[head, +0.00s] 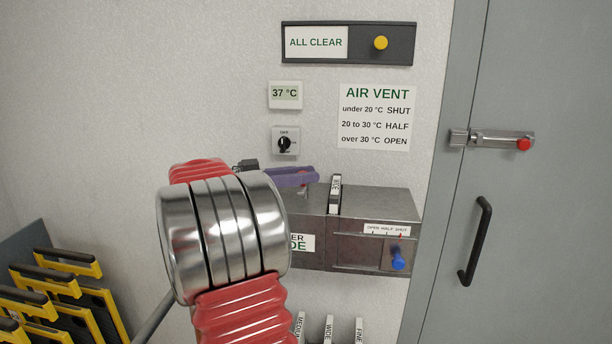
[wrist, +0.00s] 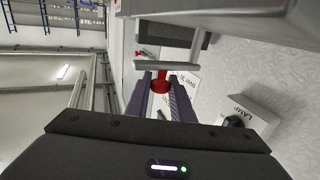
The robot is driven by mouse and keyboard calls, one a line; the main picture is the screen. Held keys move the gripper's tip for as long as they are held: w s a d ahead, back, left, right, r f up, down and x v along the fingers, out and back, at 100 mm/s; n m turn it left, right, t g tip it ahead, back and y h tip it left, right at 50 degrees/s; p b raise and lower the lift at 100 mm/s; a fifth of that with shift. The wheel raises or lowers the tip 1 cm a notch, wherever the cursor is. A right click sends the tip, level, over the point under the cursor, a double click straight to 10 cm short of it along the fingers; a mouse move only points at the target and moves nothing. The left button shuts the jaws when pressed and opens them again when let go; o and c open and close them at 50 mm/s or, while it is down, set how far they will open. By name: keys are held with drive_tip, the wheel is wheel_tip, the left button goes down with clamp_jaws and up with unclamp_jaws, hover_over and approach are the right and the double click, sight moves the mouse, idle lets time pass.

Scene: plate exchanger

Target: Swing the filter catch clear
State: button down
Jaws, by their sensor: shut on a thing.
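My gripper (head: 292,177) is at the upper left of the grey metal box on the wall, its purple fingers seen from the side. In the wrist view the fingers (wrist: 161,86) are closed on a red knob (wrist: 160,85), which I take to be the filter catch's grip. A grey bar (wrist: 165,66) lies just beyond it; I cannot tell whether it belongs to the catch. In the head view my arm and fingers hide most of the catch. A filter (head: 335,195) stands upright in the top of the metal box (head: 385,205).
A thermometer (head: 285,94) reads 37 °C above a dial (head: 285,142). The box's blue vent knob (head: 398,260) is at its lower right. A grey door (head: 540,220) with a red-knobbed latch (head: 524,144) is at right. Yellow-black racks (head: 70,262) stand at lower left.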

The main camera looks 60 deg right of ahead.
drive_tip(key=shift+w+r, duration=0.1)
drive_tip(key=shift+r, duration=0.05)
idle(0.3)
drive_tip(key=c, duration=1.6)
unclamp_jaws()
drive_tip(key=shift+o, duration=0.2)
drive_tip(key=v, duration=1.3)
drive_tip(key=shift+w, duration=0.3)
drive_tip(key=shift+a, duration=0.1)
